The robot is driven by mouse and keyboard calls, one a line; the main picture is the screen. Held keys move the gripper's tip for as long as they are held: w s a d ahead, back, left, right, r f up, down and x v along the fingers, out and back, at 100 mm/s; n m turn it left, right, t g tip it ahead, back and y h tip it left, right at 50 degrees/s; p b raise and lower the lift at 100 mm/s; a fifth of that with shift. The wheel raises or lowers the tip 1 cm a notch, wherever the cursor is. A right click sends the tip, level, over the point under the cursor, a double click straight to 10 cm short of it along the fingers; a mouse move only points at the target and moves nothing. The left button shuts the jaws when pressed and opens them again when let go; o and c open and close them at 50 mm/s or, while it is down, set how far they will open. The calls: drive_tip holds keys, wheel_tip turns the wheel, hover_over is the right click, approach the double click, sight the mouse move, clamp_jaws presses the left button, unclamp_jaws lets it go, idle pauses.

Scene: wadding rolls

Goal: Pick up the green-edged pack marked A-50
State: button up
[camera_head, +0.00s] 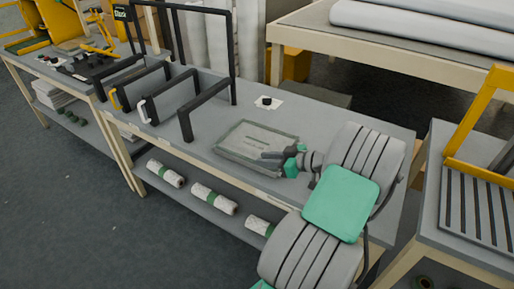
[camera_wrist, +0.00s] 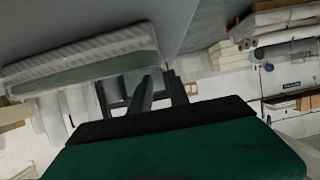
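A flat, clear-wrapped pack with greenish edges (camera_head: 250,139) lies on the grey workbench (camera_head: 330,124). Its printed mark is too small to read, so I cannot confirm A-50. In the wrist view a wrapped pack (camera_wrist: 85,62) with a greenish band shows at the upper left. My gripper (camera_head: 268,156) is over or beside the pack's front right corner in the head view; I cannot tell whether it touches. In the wrist view my gripper (camera_wrist: 162,88) has two dark fingers apart with nothing visible between them. The pack is right of no finger gap; it lies to their left there.
Black upright frames (camera_head: 208,105) stand left of the pack. A small black item on a white card (camera_head: 267,102) lies behind it. White rolls with green bands (camera_head: 214,198) lie on the shelf below. A yellow-framed rack (camera_head: 478,190) stands on the bench at right.

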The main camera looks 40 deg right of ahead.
sight(247, 157)
drive_tip(key=x, duration=0.4)
drive_tip(key=shift+w+a+r, duration=0.1)
drive_tip(key=shift+w+a, duration=0.1)
drive_tip(key=shift+a, duration=0.15)
drive_tip(key=shift+w, duration=0.3)
drive_tip(key=shift+c, duration=0.4)
clamp_jaws()
